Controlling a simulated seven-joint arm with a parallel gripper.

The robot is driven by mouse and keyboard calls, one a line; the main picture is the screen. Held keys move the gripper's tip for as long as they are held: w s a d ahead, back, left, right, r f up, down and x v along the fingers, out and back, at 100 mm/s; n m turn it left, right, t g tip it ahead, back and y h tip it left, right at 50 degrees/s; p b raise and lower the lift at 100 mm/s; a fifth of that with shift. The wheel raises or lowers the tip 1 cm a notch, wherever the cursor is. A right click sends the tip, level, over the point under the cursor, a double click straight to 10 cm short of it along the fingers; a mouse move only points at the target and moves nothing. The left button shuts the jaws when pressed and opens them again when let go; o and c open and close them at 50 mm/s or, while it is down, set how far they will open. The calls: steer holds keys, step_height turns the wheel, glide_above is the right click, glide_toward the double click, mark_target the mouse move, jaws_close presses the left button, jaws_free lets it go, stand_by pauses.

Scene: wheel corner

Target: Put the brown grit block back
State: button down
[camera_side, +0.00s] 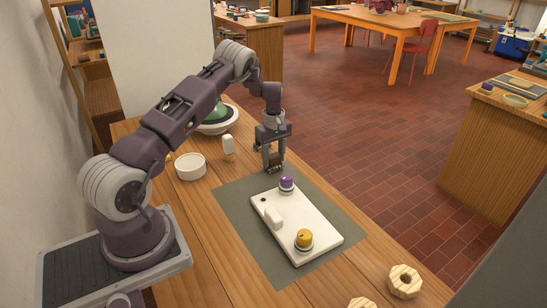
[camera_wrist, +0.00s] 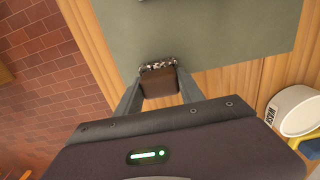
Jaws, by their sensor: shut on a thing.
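My gripper (camera_side: 273,165) is shut on a dark brown block (camera_side: 277,161), the grit block. In the wrist view the brown grit block (camera_wrist: 159,83) sits between the fingertips, with a speckled strip along its far edge. The gripper points down by the back edge of a grey-green mat (camera_side: 236,206). A white board (camera_side: 288,226) lies on the mat, with a purple-topped piece (camera_side: 287,183), a yellow-topped piece (camera_side: 304,238), a white block (camera_side: 273,217) and a small dark spot on it. I cannot tell whether the held block touches anything below.
Wooden rings (camera_side: 404,281) lie at the front right. The table's right edge runs close to my gripper.

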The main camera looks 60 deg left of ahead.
steer(key=shift+f, duration=0.15)
steer(key=c, duration=0.7)
jaws_free()
